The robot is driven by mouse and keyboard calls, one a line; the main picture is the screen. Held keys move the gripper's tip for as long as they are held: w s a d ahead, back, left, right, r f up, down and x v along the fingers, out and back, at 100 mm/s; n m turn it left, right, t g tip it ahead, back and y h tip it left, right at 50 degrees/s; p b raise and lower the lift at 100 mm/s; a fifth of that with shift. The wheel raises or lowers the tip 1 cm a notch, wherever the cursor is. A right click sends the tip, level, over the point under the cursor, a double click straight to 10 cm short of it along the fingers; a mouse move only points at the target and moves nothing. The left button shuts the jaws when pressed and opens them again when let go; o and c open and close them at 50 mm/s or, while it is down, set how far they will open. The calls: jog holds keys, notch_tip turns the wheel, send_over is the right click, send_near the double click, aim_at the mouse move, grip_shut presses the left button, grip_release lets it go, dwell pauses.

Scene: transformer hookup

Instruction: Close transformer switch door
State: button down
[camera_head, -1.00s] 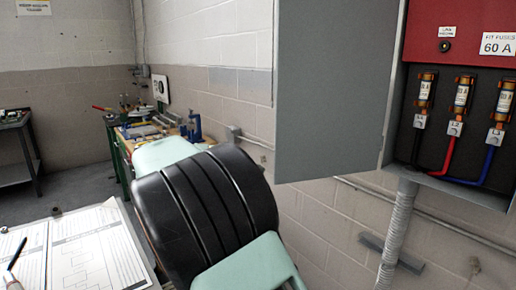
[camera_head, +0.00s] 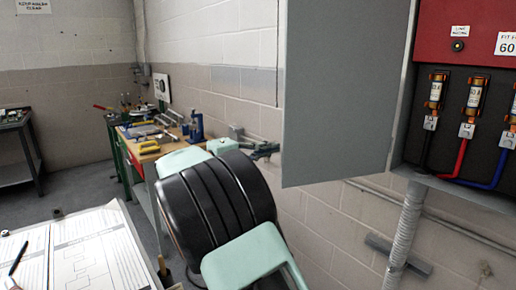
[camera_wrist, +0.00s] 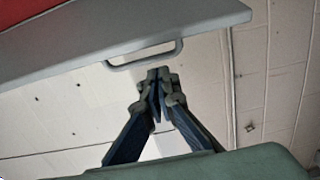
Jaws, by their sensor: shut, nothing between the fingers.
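The grey switch door (camera_head: 335,95) stands open in the head view, swung out to the left of the transformer box. The box's red panel (camera_head: 480,35) and fuses are exposed. My gripper (camera_head: 268,150) shows small and dark just left of the door's lower left edge. In the wrist view my gripper (camera_wrist: 158,75) is shut and empty.
Black, red and blue cables (camera_head: 463,158) run below the fuses. A grey conduit (camera_head: 405,230) goes down the wall. A workbench with tools (camera_head: 150,150) stands at the back left. A paper sheet (camera_head: 95,250) lies at the lower left. My arm fills the middle.

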jog(key=s, duration=0.2)
jog(key=shift+s+d, duration=0.2)
jog(key=shift+s, duration=0.2)
jog(key=shift+s, duration=0.1)
